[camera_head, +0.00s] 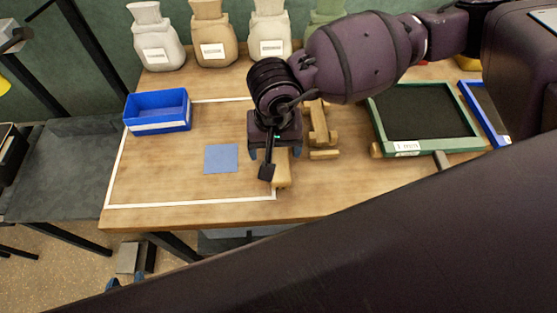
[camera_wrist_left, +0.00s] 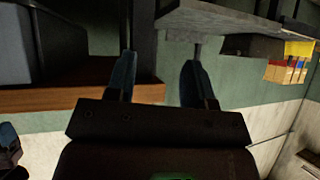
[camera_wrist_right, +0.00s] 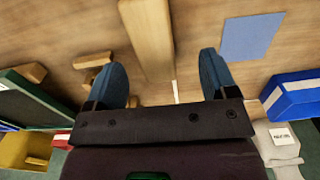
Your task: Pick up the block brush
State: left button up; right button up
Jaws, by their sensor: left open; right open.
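A pale wooden block, which looks like the block brush (camera_head: 283,168), lies on the table, partly hidden under my right gripper. In the right wrist view the block (camera_wrist_right: 148,40) runs lengthwise between the lines of the two blue fingers, nearer the left finger. My right gripper (camera_head: 272,154) points down over it, and its fingers (camera_wrist_right: 163,75) are apart with no visible grip on the block. I cannot tell the exact height gap. My left gripper (camera_head: 126,279) is low, below the table's front edge; its fingers (camera_wrist_left: 156,75) are apart and empty.
A wooden stand (camera_head: 320,128) sits close right of the right gripper. A green-framed tray (camera_head: 425,151) is at right. Several sacks (camera_head: 213,40) stand behind. The front left tabletop is clear.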

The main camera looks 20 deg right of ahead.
aim_at(279, 156)
jog(key=shift+f, duration=0.55)
jog(key=shift+w+d+f, duration=0.1)
jog(key=shift+f, duration=0.45)
jog(key=f, duration=0.4)
jog(key=shift+w+d+b, duration=0.2)
jog(key=shift+d+b, duration=0.1)
jog(key=shift+d, duration=0.1)
jog(key=shift+f, duration=0.3)
jog(key=c, duration=0.9)
jog(key=shift+c, duration=1.1)
jog(key=shift+r, duration=0.4)
pick_arm(q)
jog(key=shift+d+r+p, duration=0.1)
jog(key=shift+r+p, duration=0.35)
jog(key=shift+p, duration=0.55)
pick_arm(e)
notch_tip(279, 156, up, 19)
jog(key=shift+r, duration=0.15)
pick_arm(q)
jog(key=shift+w, duration=0.1)
